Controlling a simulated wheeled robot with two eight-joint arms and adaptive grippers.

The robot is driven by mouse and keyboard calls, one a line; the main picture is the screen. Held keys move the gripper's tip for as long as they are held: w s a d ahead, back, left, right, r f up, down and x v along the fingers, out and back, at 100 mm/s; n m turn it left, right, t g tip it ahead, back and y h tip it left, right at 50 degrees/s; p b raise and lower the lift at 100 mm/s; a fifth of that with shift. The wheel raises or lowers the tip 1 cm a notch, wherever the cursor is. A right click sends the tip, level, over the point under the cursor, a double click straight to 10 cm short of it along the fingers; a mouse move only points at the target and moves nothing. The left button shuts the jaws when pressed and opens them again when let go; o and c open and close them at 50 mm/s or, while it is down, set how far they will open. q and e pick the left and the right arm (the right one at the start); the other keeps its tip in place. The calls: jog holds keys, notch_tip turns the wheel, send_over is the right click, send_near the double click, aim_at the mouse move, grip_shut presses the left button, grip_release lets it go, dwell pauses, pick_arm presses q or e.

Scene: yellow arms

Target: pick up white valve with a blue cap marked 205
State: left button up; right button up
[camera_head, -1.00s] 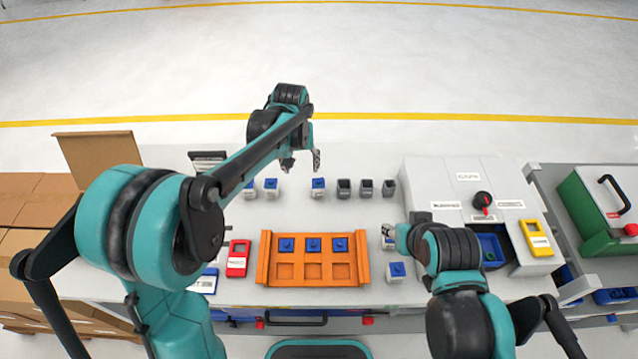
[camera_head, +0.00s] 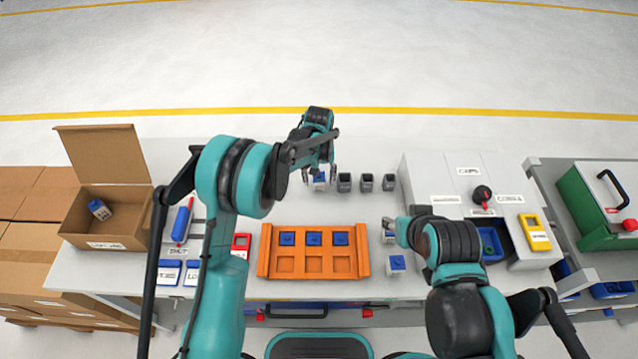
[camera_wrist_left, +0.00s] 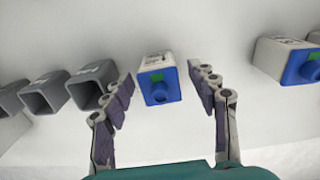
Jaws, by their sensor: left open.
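A white valve with a blue cap (camera_head: 319,180) stands at the back of the table. My left gripper (camera_head: 321,174) is over it. In the left wrist view the valve (camera_wrist_left: 158,78) is between the two open fingers, with gaps visible on both sides; its marking is too small to read. Another blue-capped white valve (camera_wrist_left: 290,60) stands to the right in that view. My right gripper (camera_head: 391,225) is beside a white valve (camera_head: 389,238), and its fingers are too unclear to judge. One more blue-capped valve (camera_head: 396,263) stands nearer the front.
Several grey empty housings (camera_head: 366,182) stand close to the right of the left gripper. An orange tray (camera_head: 267,252) with blue caps is in front. A grey machine (camera_head: 440,178) stands to the right. An open cardboard box (camera_head: 85,235) with a valve is at the left.

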pick_arm(q)
jog(key=shift+f, duration=0.55)
jog(key=c, duration=1.3)
jog(key=shift+r, duration=0.15)
